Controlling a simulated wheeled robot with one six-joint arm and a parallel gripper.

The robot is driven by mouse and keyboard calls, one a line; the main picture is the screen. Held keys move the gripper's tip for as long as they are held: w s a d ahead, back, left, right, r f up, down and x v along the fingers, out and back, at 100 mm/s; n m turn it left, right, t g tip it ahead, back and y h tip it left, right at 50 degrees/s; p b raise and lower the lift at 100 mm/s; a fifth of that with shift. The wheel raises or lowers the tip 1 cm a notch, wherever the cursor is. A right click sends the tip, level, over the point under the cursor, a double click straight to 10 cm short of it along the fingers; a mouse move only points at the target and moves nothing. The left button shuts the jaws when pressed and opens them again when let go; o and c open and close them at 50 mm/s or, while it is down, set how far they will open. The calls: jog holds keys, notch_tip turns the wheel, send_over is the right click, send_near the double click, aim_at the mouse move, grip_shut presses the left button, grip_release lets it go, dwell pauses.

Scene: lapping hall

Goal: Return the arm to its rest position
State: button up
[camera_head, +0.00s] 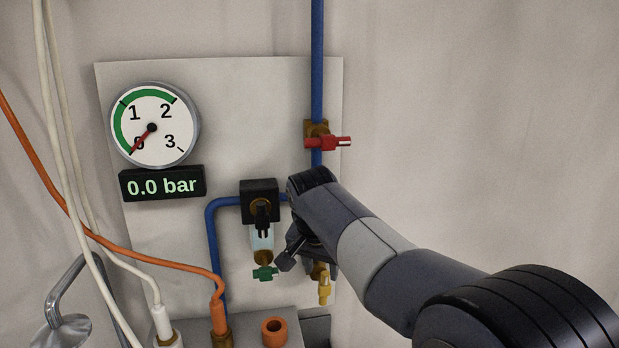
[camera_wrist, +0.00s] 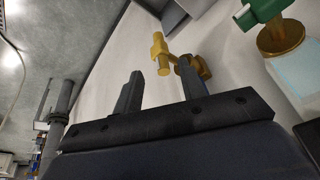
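My arm reaches from the lower right to the panel in the head view, and its wrist is in front of the panel's pipework. My gripper (camera_wrist: 161,72) shows in the wrist view with two dark fingers apart and nothing between them. In the head view only part of my gripper (camera_head: 288,260) shows below the wrist. A yellow valve (camera_wrist: 159,52) lies beyond the fingertips and apart from them; it also shows in the head view (camera_head: 324,288), just below my gripper. The rest position is not marked in either view.
The grey panel (camera_head: 150,240) carries a gauge (camera_head: 165,110) and a display (camera_head: 162,183) reading 0.0 bar. A red handle (camera_head: 328,143) sits crosswise on the blue pipe (camera_head: 317,60). A green tap (camera_head: 265,273) is left of my gripper. An orange hose (camera_head: 150,258) hangs left. The right wall is clear.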

aim_at(327, 284)
jog(key=p+x, duration=0.1)
jog(key=x, duration=0.8)
jog(key=shift+d, duration=0.1)
jog(key=shift+w+f, duration=0.25)
jog(key=shift+f, duration=0.05)
jog(key=shift+s+y, duration=0.1)
jog(key=shift+y, duration=0.5)
jog(key=shift+m+g+y+b, duration=0.3)
jog(key=shift+y+b, duration=0.15)
jog(key=shift+y, duration=0.85)
jog(key=shift+r, duration=0.1)
